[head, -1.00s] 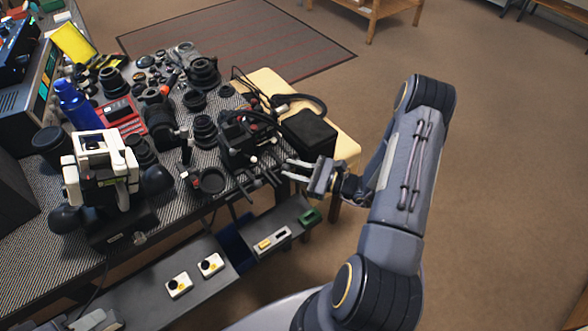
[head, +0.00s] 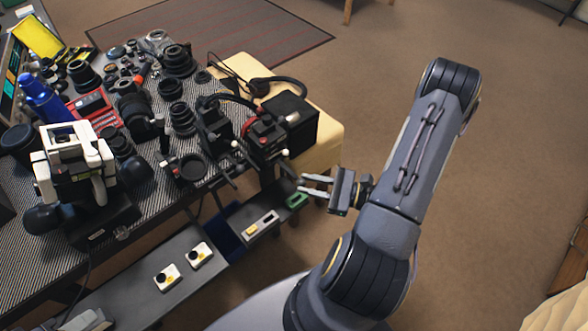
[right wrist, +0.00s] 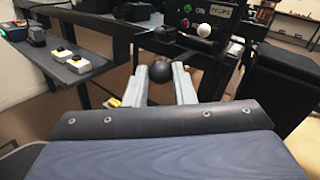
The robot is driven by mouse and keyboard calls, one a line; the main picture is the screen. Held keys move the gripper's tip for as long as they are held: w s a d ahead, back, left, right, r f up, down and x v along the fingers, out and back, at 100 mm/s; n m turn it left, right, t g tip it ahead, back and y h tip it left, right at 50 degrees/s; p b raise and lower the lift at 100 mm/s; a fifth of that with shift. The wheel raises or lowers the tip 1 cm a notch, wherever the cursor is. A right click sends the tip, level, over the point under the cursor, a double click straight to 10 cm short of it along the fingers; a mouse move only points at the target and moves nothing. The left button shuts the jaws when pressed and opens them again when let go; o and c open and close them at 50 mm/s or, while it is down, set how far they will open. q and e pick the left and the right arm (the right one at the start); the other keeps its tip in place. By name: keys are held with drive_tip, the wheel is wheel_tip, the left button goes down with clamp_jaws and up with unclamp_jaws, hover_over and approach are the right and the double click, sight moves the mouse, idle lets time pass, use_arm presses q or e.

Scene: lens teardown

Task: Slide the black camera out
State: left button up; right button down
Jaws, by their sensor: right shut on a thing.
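The black camera (head: 262,135), a dark boxy unit with red parts and pale ball knobs, stands at the table's right front edge, beside a second dark unit (head: 214,132). In the right wrist view its dark front (right wrist: 225,12) carries a green ON mark, a small display and a white ball knob (right wrist: 204,30). My right gripper (head: 304,182) is at the front of it, beyond the table edge. Its fingers (right wrist: 171,90) are shut on a black ball knob (right wrist: 162,71). How the knob joins the camera is hidden. My left gripper is not in view.
A black box (head: 290,118) and headphones (head: 285,84) lie on the yellow surface (head: 325,135) to the right. Lenses crowd the table. The floor at right is open.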

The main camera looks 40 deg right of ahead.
drive_tip(key=shift+s+f, duration=0.15)
drive_tip(key=shift+s, duration=0.2)
drive_tip(key=c, duration=1.7)
unclamp_jaws()
drive_tip(key=o, duration=0.5)
drive_tip(key=shift+s+d, duration=0.1)
drive_tip(key=shift+s, duration=0.1)
drive_tip(key=shift+w, duration=0.1)
drive_tip(key=v, duration=0.7)
drive_tip(key=shift+s+d+b, duration=0.25)
drive_tip(key=shift+s+b, duration=0.05)
drive_tip(key=shift+s, duration=0.05)
